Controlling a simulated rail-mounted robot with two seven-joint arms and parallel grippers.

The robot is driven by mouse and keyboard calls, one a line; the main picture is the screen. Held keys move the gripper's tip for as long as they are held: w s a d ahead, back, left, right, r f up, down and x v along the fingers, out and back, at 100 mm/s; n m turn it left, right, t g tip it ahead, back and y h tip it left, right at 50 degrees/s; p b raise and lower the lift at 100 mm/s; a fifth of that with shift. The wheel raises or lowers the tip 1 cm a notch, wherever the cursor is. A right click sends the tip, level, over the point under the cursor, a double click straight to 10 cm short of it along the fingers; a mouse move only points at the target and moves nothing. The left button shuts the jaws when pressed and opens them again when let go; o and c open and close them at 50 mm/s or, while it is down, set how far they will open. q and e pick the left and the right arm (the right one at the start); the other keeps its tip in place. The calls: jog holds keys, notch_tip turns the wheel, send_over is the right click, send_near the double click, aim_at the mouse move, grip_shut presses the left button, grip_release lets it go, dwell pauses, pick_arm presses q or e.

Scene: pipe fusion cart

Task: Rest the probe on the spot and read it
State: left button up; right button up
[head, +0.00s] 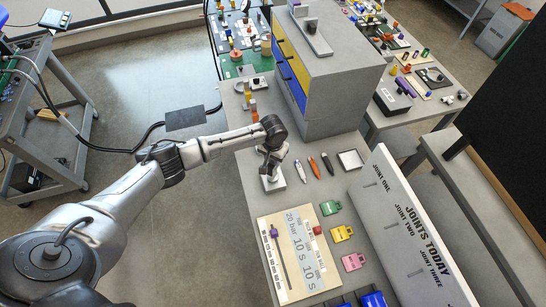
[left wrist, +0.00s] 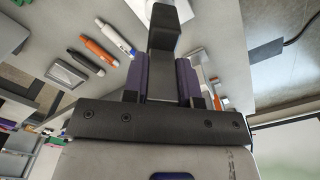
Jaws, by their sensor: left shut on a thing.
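My left gripper (head: 270,165) is over the grey bench, just above a small white block or stand (head: 273,183). In the left wrist view its purple-padded fingers (left wrist: 164,80) are shut on a dark, upright piece with a wider end (left wrist: 164,28), which looks like the probe. Beyond that end lies a pale plate (left wrist: 178,12), probably the same white stand. I cannot tell whether the dark piece touches it. The spot and any reading display cannot be made out. My right gripper is in neither view.
Right of the gripper lie a white pen (head: 300,171), an orange pen (head: 314,167), a black pen (head: 328,163) and a small square tray (head: 350,160). A lettered panel (head: 290,250), coloured tags (head: 342,233) and a "JOINTS TODAY" board (head: 410,235) are nearer. A grey cabinet (head: 335,90) stands behind.

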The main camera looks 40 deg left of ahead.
pick_arm(q)
jog(key=shift+f, duration=0.55)
dwell(0.6)
dwell(0.6)
jog(key=shift+f, duration=0.1)
dwell(0.9)
jog(key=shift+f, duration=0.15)
dwell(1.9)
jog(key=o, duration=0.8)
jog(key=shift+s, duration=0.1)
jog(key=shift+o, duration=1.1)
